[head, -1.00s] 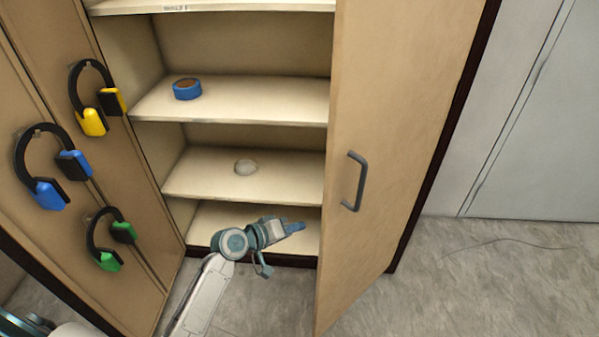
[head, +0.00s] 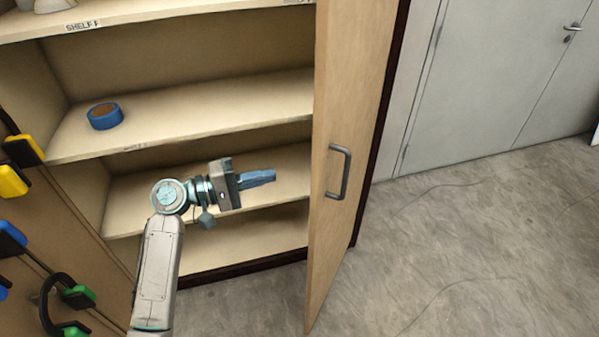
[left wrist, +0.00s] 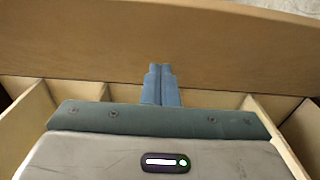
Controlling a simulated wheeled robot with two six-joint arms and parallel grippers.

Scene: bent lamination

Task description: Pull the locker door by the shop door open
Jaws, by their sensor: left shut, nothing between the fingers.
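The locker door (head: 345,110) stands swung out from the locker, with its shelves open to view. Its grey handle (head: 338,172) is on the door's outer face, on the side away from my left gripper. My left gripper (head: 272,175) is shut and empty, in front of the shelves and pointing right at the door's inner face. In the left wrist view the shut fingers (left wrist: 161,85) point at the wooden door panel (left wrist: 160,40). I cannot tell whether the fingertips touch it. My right gripper is not in view.
Blue tape (head: 105,116) lies on a shelf (head: 200,112). Several ear defenders, one with green cups (head: 62,300), hang on the panel at left. The grey shop door (head: 490,80) is at right. The floor (head: 450,240) before it is clear.

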